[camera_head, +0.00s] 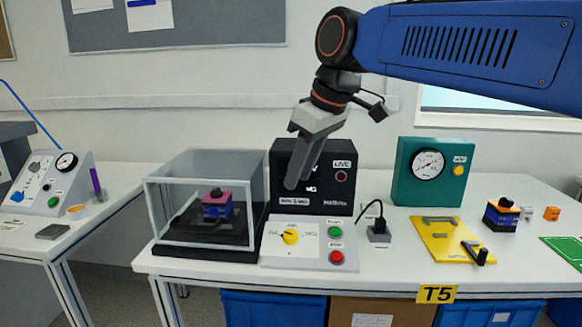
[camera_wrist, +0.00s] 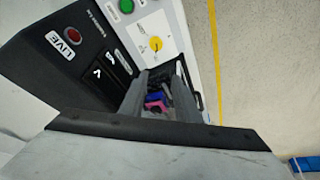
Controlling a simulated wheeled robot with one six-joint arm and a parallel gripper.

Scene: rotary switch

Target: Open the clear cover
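The clear cover (camera_head: 165,212) is a see-through box with grey edges, standing on a black base (camera_head: 200,252) at the left of the table. It looks closed. Inside is a blue block with a pink top (camera_head: 217,205). My gripper (camera_head: 292,184) hangs right of the cover, in front of the black meter box, pointing down and apart from the cover. In the wrist view, the two fingers of my gripper (camera_wrist: 162,76) stand apart with nothing held. The pink and blue block (camera_wrist: 157,102) shows between and beyond them. The cover's edges are hard to make out there.
The black LIVE meter box (camera_head: 340,195) stands behind a white panel (camera_head: 270,258) with a yellow knob (camera_head: 290,237) and green and red buttons. A teal gauge box (camera_head: 400,185) and yellow plate (camera_head: 432,248) are at right. Another table (camera_head: 30,240) stands at left across a gap.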

